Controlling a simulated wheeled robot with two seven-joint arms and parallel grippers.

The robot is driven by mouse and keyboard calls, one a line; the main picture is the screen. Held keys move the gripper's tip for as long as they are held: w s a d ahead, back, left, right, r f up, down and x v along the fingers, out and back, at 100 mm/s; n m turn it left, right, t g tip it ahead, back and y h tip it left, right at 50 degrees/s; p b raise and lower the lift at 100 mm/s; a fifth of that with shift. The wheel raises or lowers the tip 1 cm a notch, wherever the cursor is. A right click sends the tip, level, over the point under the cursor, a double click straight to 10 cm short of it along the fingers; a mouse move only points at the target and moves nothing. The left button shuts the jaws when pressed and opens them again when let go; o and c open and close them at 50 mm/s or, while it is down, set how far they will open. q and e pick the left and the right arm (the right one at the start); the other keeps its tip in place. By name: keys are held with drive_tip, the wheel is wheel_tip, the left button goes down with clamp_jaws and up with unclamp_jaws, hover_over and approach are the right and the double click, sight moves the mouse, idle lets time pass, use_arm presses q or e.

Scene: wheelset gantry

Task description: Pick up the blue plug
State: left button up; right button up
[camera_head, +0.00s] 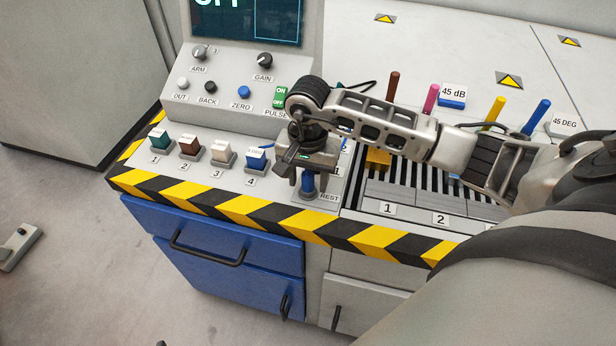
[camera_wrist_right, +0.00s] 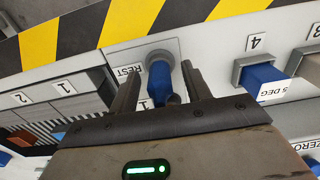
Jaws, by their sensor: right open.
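The blue plug (camera_head: 308,184) stands in the holder marked REST near the console's front edge. In the right wrist view the blue plug (camera_wrist_right: 159,82) shows between the two fingers, with its lower end in a grey socket. My right gripper (camera_head: 309,190) points down over it. In the wrist view my right gripper (camera_wrist_right: 158,80) is open, with one finger on each side of the plug. I cannot tell whether either finger touches it. The gripper body hides the plug's top in the head view. My left gripper is in neither view.
A blue block (camera_head: 256,158) sits in socket 4, left of the gripper, beside the white, brown and green blocks in the other sockets. Knobs and buttons are behind. Coloured pegs (camera_head: 431,98) stand at the right. A striped edge (camera_head: 250,210) borders the front.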

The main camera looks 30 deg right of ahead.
drive_tip(key=shift+c, duration=0.3)
clamp_jaws()
drive_tip(key=shift+r, duration=0.65)
drive_tip(key=w+a+r+b, duration=0.3)
drive_tip(key=w+a+r, duration=0.1)
drive_tip(key=a+r, duration=0.75)
drive_tip(key=d+f+n+p, duration=0.3)
drive_tip(key=d+n, duration=0.3)
drive_tip(key=d, duration=1.1)
drive_tip(key=shift+w+f, duration=0.45)
drive_tip(key=shift+f, duration=0.15)
drive_tip(key=shift+d, duration=0.1)
